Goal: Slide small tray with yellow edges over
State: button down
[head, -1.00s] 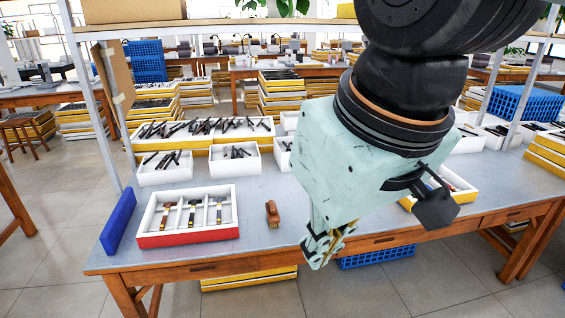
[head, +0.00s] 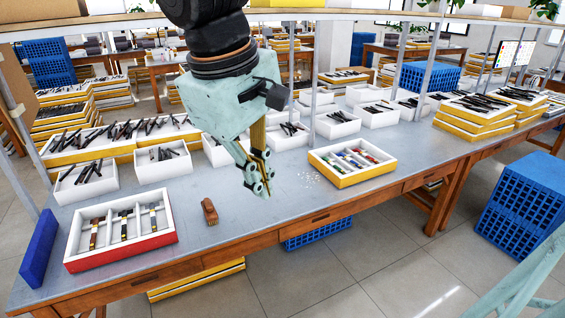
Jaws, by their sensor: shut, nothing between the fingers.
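The small tray with yellow edges (head: 345,180) sits near the front edge of the table, right of the middle. It has a white inside with dividers and holds several coloured pieces. My gripper (head: 262,184) points down over the table, to the left of this tray and apart from it. Its fingers are shut with nothing between them. A red-edged white tray (head: 122,256) with dark and yellow pieces lies at the table's left front.
A brown brush-like block (head: 209,211) lies between the red-edged tray and my gripper. White bins (head: 163,167) line the back. A blue panel (head: 40,248) stands at the left edge. Small white bits (head: 310,180) lie beside the yellow-edged tray. Bare table (head: 245,222) shows around my gripper.

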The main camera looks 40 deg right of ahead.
aim_at(330, 168)
jog(key=w+d+f+n+g+h+p, duration=0.2)
jog(key=w+d+f, duration=0.2)
jog(key=w+d, duration=0.5)
jog(key=w+d+f+n+g+h+p, duration=0.1)
jog(key=w+d+f+n+g+h, duration=0.15)
jog(key=w+d, duration=0.65)
jog(key=w+d+f+n+g+h+p, duration=0.15)
jog(key=w+d+f+h, duration=0.35)
jog(key=d, duration=0.7)
jog(key=w+d+f+n+h+p, duration=0.1)
jog(key=w+d+f+n, duration=0.1)
jog(key=d+f, duration=0.3)
jog(key=w+d+f+n+h+p, duration=0.1)
jog(key=w+d+f, duration=0.4)
jog(key=f, duration=0.7)
jog(key=w+d+f+n+h+p, duration=0.1)
jog(key=w+d+f+n+h, duration=0.1)
jog(key=d+f, duration=0.5)
jog(key=shift+w+d+f+n+h+p, duration=0.1)
jog(key=shift+w+f+n, duration=0.15)
jog(key=shift+w, duration=0.15)
jog(key=shift+w+f+n+h+p, duration=0.1)
jog(key=shift+w+f+n, duration=0.15)
jog(key=shift+w, duration=0.2)
jog(key=shift+w+d+f+n+h+p, duration=0.1)
jog(key=shift+w+f+n, duration=0.05)
jog(key=shift+w+n, duration=0.2)
jog(key=shift+w+d+f, duration=0.15)
jog(key=shift+f, duration=0.5)
jog(key=shift+d, duration=0.15)
